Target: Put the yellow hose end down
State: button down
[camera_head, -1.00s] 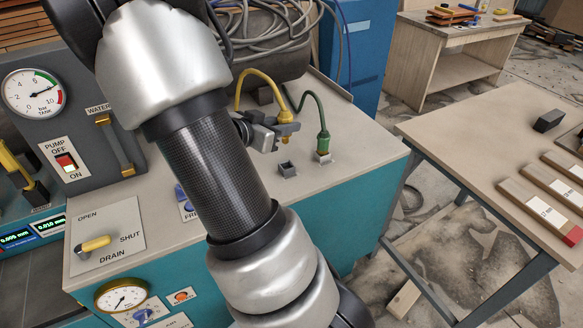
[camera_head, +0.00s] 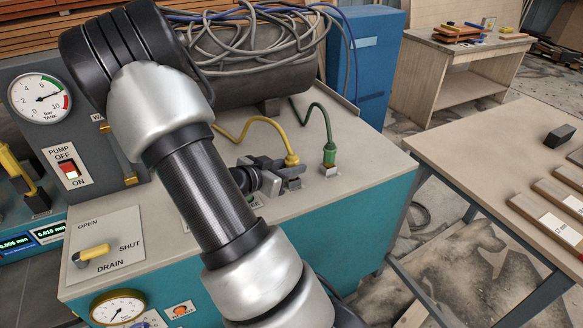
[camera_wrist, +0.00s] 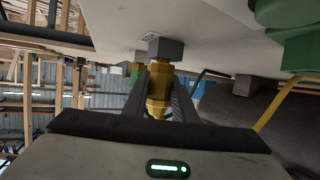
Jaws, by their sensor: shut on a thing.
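The yellow hose end (camera_head: 291,160) is held upright in my gripper (camera_head: 288,176) over the bench top, left of the green hose end. In the wrist view the yellow hose end (camera_wrist: 159,88) sits between the two dark fingers, which are shut on it. Its tip lines up with a grey socket block (camera_wrist: 165,48) on the bench top and appears to meet it. I cannot tell whether it is seated. In the head view my gripper hides that socket. The yellow hose runs left from the hose end in a bent curve.
The green hose end (camera_head: 329,154) stands in its own socket close on the right. A dark tank with coiled grey cables (camera_head: 265,45) lies behind. The bench top (camera_head: 365,170) is clear to the right. A drain lever (camera_head: 92,253) and pump panel (camera_head: 68,168) are at the left.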

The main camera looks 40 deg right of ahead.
jog(key=shift+f, duration=0.15)
jog(key=c, duration=1.5)
grip_release()
jog(key=shift+o, duration=0.2)
